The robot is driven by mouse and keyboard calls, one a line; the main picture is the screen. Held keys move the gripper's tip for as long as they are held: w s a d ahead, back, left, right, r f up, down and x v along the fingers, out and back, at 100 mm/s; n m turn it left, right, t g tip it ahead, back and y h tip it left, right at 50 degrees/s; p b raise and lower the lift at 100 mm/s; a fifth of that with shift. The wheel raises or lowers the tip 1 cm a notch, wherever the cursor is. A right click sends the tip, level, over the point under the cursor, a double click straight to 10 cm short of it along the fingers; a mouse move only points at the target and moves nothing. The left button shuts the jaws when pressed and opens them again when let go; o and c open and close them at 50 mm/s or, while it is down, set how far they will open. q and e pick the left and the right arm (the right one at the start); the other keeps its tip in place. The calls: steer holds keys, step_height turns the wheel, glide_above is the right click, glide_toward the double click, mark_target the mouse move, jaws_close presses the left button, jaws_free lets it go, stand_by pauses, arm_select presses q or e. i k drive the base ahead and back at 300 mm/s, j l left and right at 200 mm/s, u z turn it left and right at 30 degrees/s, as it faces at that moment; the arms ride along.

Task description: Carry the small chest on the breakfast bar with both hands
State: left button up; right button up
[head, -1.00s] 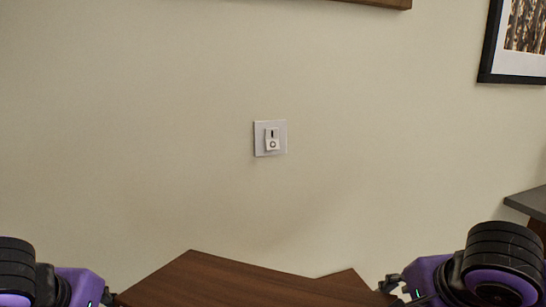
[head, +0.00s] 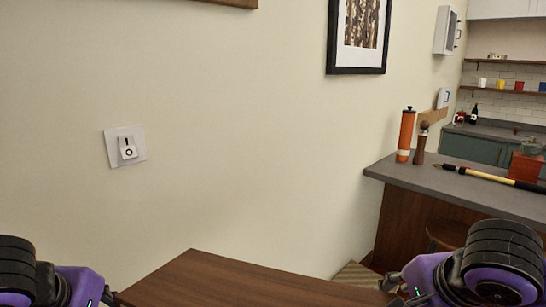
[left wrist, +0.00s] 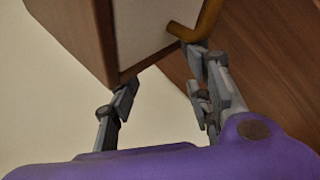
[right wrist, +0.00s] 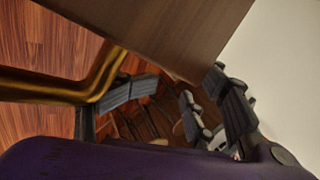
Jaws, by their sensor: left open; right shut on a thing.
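The small chest is a brown wooden box (head: 240,282) at the bottom of the head view, between my two grippers. Its wooden side and a pale panel (left wrist: 145,25) show in the left wrist view, with a brass-coloured handle (left wrist: 203,25). My left gripper (left wrist: 163,78) is open, its fingers either side of the chest's lower corner, one by the handle. In the right wrist view the chest's wooden side (right wrist: 165,30) is above my right gripper (right wrist: 185,88), which is shut on the chest near a brass handle (right wrist: 50,85); the exact contact is unclear.
The grey-topped breakfast bar (head: 430,182) stands at the right, with an orange mill (head: 405,136), a brown mill (head: 420,145), a long yellow-and-black item (head: 490,176) and a red box (head: 526,166) on it. A stool (head: 447,234) is beside it. The wall (head: 230,160) lies ahead.

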mark_target(479, 190)
steer(key=z, duration=0.85)
steer(key=i+l+z, duration=0.15)
steer(key=i+z, duration=0.15)
steer(key=i+l, duration=0.2)
steer(key=i, duration=0.4)
steer(key=i+l, duration=0.15)
steer(key=i, duration=0.4)
steer(key=i+l, duration=0.2)
steer(key=i, duration=0.4)
steer(key=i+l, duration=0.15)
steer(key=i, duration=0.4)
steer(key=i+l, duration=0.2)
steer(key=i, duration=0.4)
steer(key=i+l, duration=0.15)
steer(key=i, duration=0.4)
